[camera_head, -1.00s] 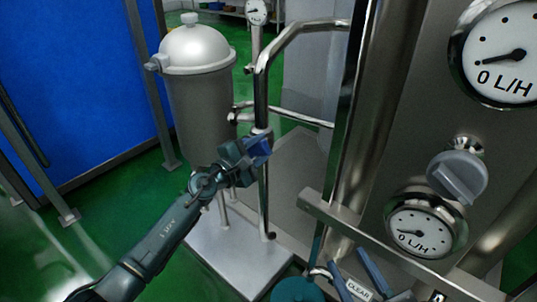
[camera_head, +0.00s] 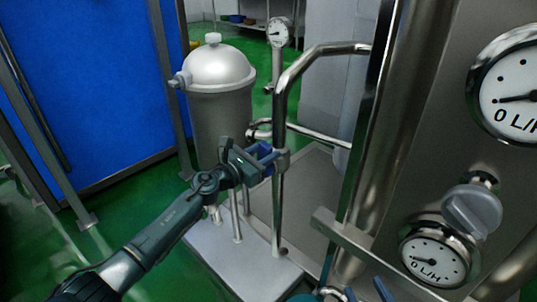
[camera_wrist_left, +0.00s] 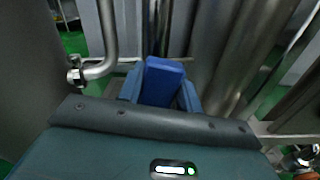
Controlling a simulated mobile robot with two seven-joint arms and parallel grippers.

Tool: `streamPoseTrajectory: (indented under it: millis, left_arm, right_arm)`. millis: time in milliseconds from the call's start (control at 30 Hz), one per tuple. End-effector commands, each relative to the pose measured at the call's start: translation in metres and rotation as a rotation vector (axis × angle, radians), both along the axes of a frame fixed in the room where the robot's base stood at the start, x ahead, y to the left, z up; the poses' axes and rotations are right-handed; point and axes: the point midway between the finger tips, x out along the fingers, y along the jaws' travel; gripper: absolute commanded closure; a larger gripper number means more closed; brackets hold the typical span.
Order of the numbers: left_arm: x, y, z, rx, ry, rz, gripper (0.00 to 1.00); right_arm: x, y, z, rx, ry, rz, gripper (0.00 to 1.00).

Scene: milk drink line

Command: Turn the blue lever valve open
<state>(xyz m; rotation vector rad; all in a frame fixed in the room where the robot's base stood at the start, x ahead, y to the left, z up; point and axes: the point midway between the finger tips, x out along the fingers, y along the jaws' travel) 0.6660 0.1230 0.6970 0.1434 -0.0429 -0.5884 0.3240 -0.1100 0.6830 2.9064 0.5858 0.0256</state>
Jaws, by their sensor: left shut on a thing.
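The blue lever (camera_head: 268,149) is on the upright steel pipe in the middle of the head view. In the left wrist view the blue lever (camera_wrist_left: 164,82) stands between the two fingers. My left gripper (camera_head: 258,160) reaches in from the lower left and is shut on the lever. Its fingers also show in the left wrist view (camera_wrist_left: 160,95), one on each side of the lever. The fingers hide part of the lever and the valve body. Dark blue bars at the bottom edge of the head view look like my right gripper (camera_head: 366,292), mostly cut off.
A steel tank (camera_head: 218,95) stands behind and left of the pipe. A bent steel pipe (camera_head: 300,62) runs over to the machine. A panel with gauges (camera_head: 433,257) and a grey knob (camera_head: 472,208) fills the right. Green floor (camera_head: 130,215) is open at left.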

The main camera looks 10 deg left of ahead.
Motion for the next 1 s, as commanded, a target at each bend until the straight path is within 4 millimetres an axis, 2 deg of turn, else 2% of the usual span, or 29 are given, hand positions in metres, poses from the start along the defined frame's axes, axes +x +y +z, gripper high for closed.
streamPoseTrajectory:
  millis: [300,867,900,1000]
  left_arm:
    - [0.0044,0.0062,0.0011,-0.112,0.074,0.000,1.00]
    - [0.0057,0.0082,0.0016,-0.144,0.094,0.002,1.00]
    - [0.0058,0.0083,0.0017,-0.145,0.093,0.002,0.65]
    - [0.0058,0.0083,0.0016,-0.143,0.093,0.002,0.56]
  right_arm:
    - [0.0001,-0.0006,-0.0001,0.000,0.008,-0.002,0.64]
    - [-0.0013,-0.0007,-0.0015,0.001,0.015,-0.005,0.64]
    - [-0.0013,-0.0007,-0.0015,0.001,0.015,-0.005,0.64]
    - [-0.0013,-0.0007,-0.0014,0.002,0.014,-0.004,0.64]
